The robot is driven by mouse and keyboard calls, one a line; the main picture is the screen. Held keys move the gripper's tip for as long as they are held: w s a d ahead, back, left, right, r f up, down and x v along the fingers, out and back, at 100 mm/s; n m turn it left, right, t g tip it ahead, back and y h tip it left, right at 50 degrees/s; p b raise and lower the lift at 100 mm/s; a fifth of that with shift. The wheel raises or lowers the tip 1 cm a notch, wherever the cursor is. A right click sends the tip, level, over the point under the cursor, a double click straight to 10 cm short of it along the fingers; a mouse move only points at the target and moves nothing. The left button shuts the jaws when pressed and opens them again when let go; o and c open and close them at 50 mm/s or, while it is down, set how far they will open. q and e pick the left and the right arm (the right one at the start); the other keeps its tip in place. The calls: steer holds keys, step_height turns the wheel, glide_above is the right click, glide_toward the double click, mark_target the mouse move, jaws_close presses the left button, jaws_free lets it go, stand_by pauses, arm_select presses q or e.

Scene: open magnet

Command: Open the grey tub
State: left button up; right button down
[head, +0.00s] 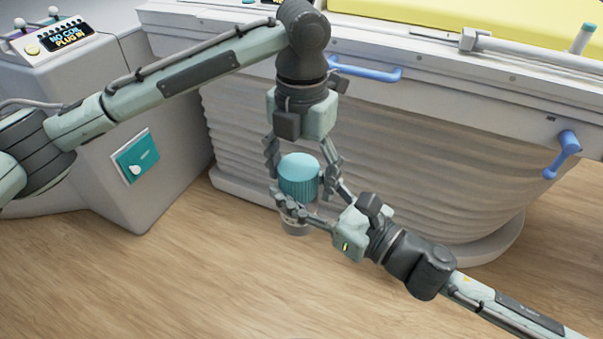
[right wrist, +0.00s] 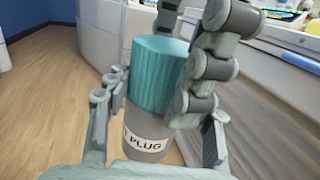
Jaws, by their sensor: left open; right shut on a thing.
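The grey tub (head: 295,228) is upright, with a ribbed teal lid (head: 298,180) on top. In the right wrist view the tub (right wrist: 148,148) bears a label whose visible part reads "PLUG", under the teal lid (right wrist: 157,78). My right gripper (head: 303,208) comes in from the lower right and is shut on the tub, its fingers hiding part of the grey body. My left gripper (head: 301,176) points down from above, open, with its fingers on either side of the lid. I cannot tell whether they touch it.
A white ribbed cabinet (head: 420,170) with blue handles (head: 365,72) stands behind the tub. A grey console (head: 95,90) with a sign and a teal switch panel (head: 135,156) is at left. The wooden floor (head: 180,285) in front is clear.

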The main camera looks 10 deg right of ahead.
mark_target(301, 165)
arm_select(q)
steer(key=shift+r, duration=2.35)
steer(key=shift+c, duration=0.3)
steer(key=r+m, duration=0.3)
steer(key=shift+a, duration=0.25)
steer(key=shift+s, duration=0.15)
step_height(301, 165, down, 8)
steer(key=shift+r, duration=0.15)
steer(key=shift+c, duration=0.4)
steer(key=c, duration=1.1)
steer(key=shift+n, duration=1.5)
steer(key=shift+c, duration=0.3)
steer(key=o, duration=1.3)
